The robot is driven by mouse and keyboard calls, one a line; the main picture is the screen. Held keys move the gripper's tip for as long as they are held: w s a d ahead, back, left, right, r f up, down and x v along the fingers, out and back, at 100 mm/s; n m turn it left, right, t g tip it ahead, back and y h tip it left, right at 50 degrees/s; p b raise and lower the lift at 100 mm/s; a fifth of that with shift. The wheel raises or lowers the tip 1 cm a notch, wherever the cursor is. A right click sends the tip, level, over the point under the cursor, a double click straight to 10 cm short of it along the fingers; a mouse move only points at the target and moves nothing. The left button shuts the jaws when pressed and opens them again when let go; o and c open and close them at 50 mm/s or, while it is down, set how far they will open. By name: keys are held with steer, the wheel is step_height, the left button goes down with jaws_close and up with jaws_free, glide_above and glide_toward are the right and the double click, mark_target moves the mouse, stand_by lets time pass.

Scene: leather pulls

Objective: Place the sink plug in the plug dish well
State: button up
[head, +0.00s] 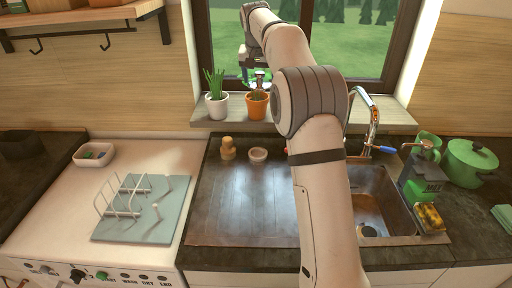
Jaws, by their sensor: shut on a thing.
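My gripper (259,78) is small and far off, in front of the window and above the orange plant pot. It is shut on a small pale thing, too small here to name surely; it may be the sink plug. A small round pale dish (258,155), which looks like the plug dish, sits on the dark drainboard below and apart from my gripper. Its well is too small to make out. A round thing (368,231) lies at the bottom of the sink; I cannot tell whether it is the drain or a plug.
A tan knobbed object (227,148) stands left of the dish. Potted plants (216,105) line the sill. The sink (385,205), faucet (371,120), green pot (471,163) and sponge (429,217) are at right. A rack (130,197) is at left. The front drainboard is clear.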

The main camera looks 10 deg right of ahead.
steer(key=f+p, duration=0.1)
steer(key=f, duration=1.2)
steer(key=f+p, duration=0.1)
steer(key=f, duration=1.3)
steer(key=shift+a+f, duration=0.2)
steer(key=shift+f, duration=0.05)
steer(key=shift+f, duration=0.15)
steer(key=o, duration=1.1)
